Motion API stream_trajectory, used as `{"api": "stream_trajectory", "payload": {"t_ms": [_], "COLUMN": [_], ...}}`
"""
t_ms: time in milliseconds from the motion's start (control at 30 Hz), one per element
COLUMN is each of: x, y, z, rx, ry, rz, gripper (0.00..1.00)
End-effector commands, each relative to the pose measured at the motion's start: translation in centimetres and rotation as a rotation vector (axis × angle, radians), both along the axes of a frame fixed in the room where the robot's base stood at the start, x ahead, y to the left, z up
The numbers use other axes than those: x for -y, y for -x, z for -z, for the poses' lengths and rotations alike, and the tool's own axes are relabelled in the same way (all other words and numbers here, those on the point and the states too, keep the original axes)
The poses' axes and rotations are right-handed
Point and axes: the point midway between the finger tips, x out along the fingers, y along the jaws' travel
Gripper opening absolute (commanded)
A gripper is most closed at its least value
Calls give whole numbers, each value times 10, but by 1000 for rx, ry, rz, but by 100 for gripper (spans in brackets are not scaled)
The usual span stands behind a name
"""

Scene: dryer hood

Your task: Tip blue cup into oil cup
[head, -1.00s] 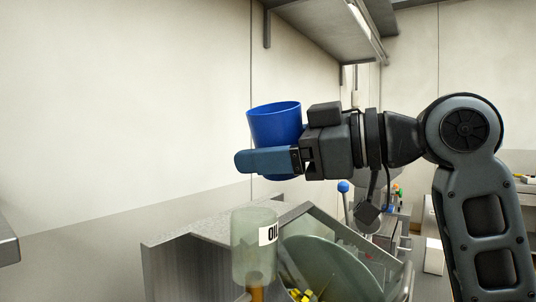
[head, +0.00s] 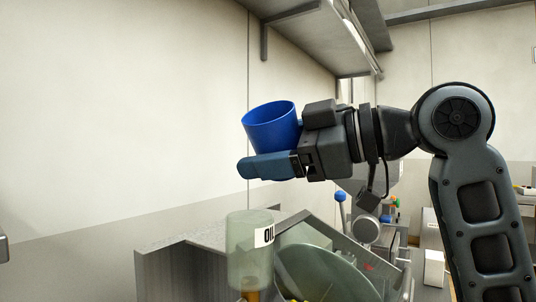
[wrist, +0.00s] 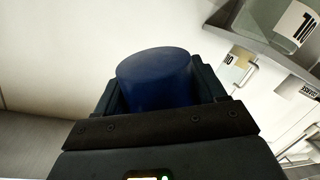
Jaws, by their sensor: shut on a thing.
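The blue cup (head: 270,122) is held in my gripper (head: 268,166), above and slightly right of the oil cup in the head view. The cup leans slightly to the left, its rim up. My gripper is shut around the cup's lower part. In the wrist view the cup (wrist: 158,80) sits between both fingers (wrist: 160,92). The oil cup (head: 250,252) is pale, translucent and upright, with a white label reading "OIL" in part. It stands below my gripper, apart from it. What is inside the blue cup is hidden.
A metal hood-like machine (head: 180,262) stands behind the oil cup, with a round greenish translucent disc (head: 325,275) to the right. A blue-knobbed lever (head: 341,198) rises behind. A metal shelf (head: 310,35) hangs above on the wall. The space left of the cup is free.

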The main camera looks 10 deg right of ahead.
Motion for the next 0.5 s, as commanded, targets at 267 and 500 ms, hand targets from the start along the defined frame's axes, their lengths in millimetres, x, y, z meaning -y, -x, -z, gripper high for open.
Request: {"api": "stream_trajectory", "payload": {"t_ms": [267,500], "x": [2,3], "y": [-1,-3], "z": [0,0], "rx": [49,92], "ry": [49,92], "rz": [0,0], "gripper": [36,36]}}
